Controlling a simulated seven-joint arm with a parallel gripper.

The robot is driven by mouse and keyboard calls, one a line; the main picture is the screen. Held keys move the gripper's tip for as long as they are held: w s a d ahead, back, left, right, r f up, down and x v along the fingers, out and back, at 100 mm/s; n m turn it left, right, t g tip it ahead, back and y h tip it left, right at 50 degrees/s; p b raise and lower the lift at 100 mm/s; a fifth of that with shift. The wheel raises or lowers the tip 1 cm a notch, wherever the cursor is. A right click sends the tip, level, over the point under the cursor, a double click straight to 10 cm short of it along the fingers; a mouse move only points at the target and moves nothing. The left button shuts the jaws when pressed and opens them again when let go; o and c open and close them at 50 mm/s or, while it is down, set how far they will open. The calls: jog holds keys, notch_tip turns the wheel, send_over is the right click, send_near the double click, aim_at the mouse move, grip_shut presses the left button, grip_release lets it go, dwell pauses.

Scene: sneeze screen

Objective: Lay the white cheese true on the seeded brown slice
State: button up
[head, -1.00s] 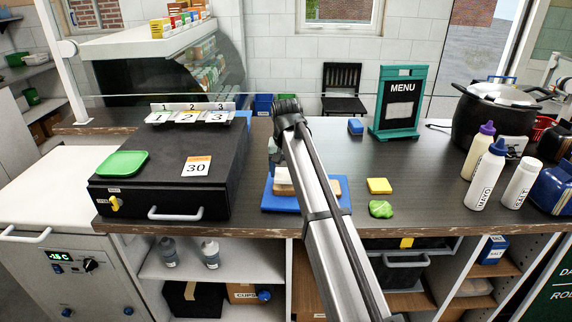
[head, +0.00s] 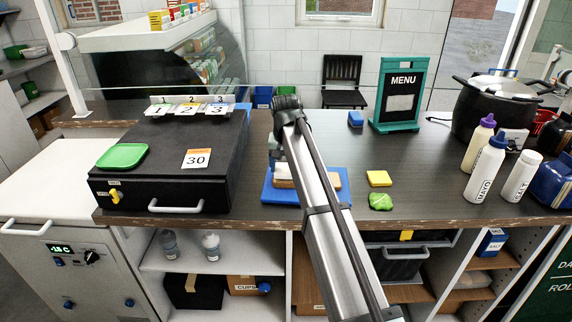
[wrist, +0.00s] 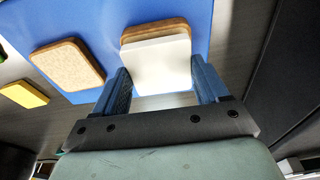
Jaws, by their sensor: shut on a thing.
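The white cheese (wrist: 157,62) is between the blue fingers of my gripper (wrist: 160,84) in the wrist view, which are shut on it. A brown bread piece (wrist: 152,29) lies under the cheese, its far edge showing beyond it. Whether they touch, I cannot tell. Most of that bread's top is hidden. A second, tan speckled slice (wrist: 68,65) lies apart to the left. Both are over the blue board (wrist: 103,20). In the head view my arm hides most of the gripper, and the white cheese (head: 284,183) shows just left of the arm.
A yellow cheese piece (head: 379,178) and green lettuce (head: 381,202) lie right of the board. A black case (head: 170,165) stands close on the left. Bottles (head: 485,168) and a dark pot (head: 492,108) stand at the right.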

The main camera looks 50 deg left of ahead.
jog(key=shift+f, duration=0.45)
jog(key=o, duration=1.1)
jog(key=r, duration=0.4)
jog(key=s+d+r, duration=0.1)
jog(key=r, duration=0.8)
jog(key=shift+s+d+r, duration=0.2)
jog(key=shift+s+r, duration=0.1)
jog(key=shift+r, duration=0.05)
jog(key=shift+w, duration=0.1)
